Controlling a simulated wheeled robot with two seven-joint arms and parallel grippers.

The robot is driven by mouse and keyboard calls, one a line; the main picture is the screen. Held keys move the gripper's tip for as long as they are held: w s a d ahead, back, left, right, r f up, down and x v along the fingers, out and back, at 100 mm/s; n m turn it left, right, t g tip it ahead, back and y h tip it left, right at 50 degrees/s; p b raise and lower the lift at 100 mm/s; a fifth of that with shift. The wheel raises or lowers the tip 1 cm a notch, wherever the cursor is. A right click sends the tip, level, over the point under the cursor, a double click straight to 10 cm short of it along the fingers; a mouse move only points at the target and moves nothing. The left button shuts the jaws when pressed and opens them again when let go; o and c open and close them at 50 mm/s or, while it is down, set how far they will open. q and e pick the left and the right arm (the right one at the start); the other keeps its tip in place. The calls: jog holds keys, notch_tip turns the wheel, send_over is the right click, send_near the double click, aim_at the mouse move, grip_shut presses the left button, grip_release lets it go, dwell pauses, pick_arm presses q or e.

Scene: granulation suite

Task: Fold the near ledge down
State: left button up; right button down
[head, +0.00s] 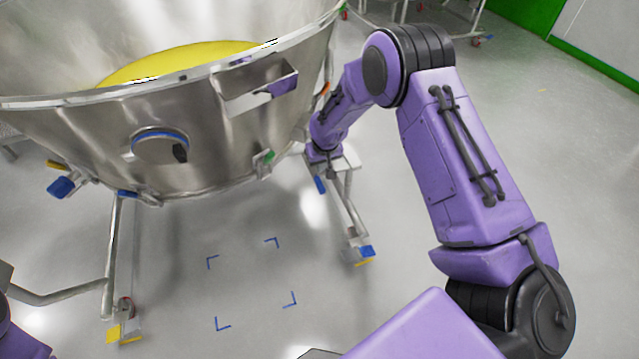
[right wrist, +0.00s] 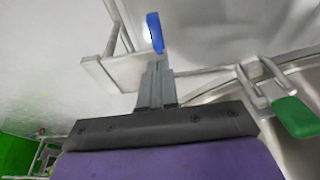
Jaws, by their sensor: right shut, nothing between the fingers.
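My right gripper (head: 322,156) is at the right side of a large steel bowl, low by its supporting frame, partly hidden by my own wrist. In the right wrist view its fingers (right wrist: 156,68) are together and empty. A pale flat plate (right wrist: 112,73) lies just beyond the fingertips, with a blue tab (right wrist: 155,33) standing behind it. The plate also shows beside the gripper in the head view (head: 347,160). I cannot tell whether the fingers touch it. Which part is the near ledge is unclear.
The steel bowl (head: 90,125) holds yellow material (head: 185,62) and stands on legs with casters (head: 360,252). A green-handled latch (right wrist: 293,117) is right of the fingers. Blue corner marks (head: 222,323) lie on clear floor.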

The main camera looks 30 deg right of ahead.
aim_at(319, 185)
jog(key=x, duration=0.5)
jog(key=s+b+x, duration=0.1)
jog(key=x, duration=0.2)
jog(key=shift+w+f, duration=0.1)
jog(key=shift+f, duration=0.15)
jog(key=shift+a+f, duration=0.1)
jog(key=shift+f, duration=0.3)
